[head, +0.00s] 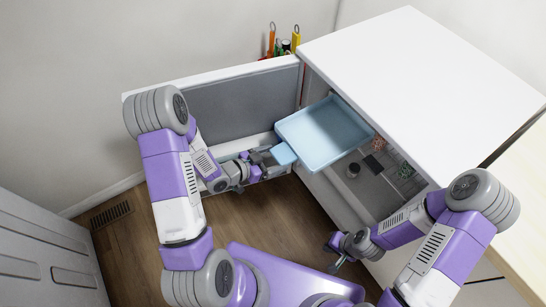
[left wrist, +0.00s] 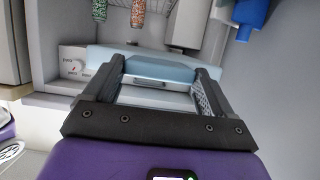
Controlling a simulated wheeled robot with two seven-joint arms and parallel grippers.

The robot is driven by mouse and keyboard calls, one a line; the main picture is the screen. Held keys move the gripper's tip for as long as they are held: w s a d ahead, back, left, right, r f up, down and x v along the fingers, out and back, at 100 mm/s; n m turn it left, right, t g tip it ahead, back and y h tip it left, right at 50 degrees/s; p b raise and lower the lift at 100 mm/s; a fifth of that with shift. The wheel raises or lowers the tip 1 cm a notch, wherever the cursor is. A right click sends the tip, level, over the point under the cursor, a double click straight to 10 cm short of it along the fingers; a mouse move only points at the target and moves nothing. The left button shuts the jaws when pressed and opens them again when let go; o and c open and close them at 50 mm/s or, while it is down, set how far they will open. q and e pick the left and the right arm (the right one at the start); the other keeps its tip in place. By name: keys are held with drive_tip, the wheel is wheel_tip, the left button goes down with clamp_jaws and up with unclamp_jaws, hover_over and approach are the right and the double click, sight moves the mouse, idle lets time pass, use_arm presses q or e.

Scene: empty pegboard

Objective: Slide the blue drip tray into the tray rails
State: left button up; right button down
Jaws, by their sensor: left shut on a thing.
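The light blue drip tray (head: 323,131) is a shallow rectangular pan at the left opening of the white cabinet. My left gripper (head: 271,157) is shut on the tab at the tray's near left side and holds the tray off the floor. In the left wrist view the tray's pale blue edge (left wrist: 145,63) lies across and beyond the fingers of my left gripper (left wrist: 162,82). My right gripper (head: 338,254) is low in front of the cabinet, away from the tray; its jaw opening is too small to read. I cannot make out the tray rails.
The white cabinet top (head: 425,75) overhangs the tray's right side. Inside are a dark cup (head: 353,169), a wire rack (head: 404,171) and bead-filled jars (left wrist: 138,12). A grey panel (head: 243,103) stands behind my left arm.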

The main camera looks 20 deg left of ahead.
sight(291, 148)
use_arm(q)
drive_tip(key=shift+w+d+f+b, duration=0.1)
drive_tip(key=shift+w+d+b, duration=0.25)
drive_tip(key=shift+w+d, duration=0.55)
drive_tip(key=shift+w+d+f+b, duration=0.1)
drive_tip(key=shift+w+d+b, duration=0.2)
drive_tip(key=shift+w+d, duration=0.55)
drive_tip(key=shift+w+a, duration=0.25)
drive_tip(key=shift+b, duration=0.3)
drive_tip(key=shift+w+d, duration=0.1)
drive_tip(key=shift+w, duration=0.05)
idle(0.3)
drive_tip(key=shift+w+d+b, duration=0.3)
drive_tip(key=shift+w+d, duration=0.5)
drive_tip(key=shift+w, duration=0.15)
drive_tip(key=shift+w+d, duration=0.75)
drive_tip(key=shift+w, duration=0.25)
idle(0.5)
drive_tip(key=shift+w, duration=0.1)
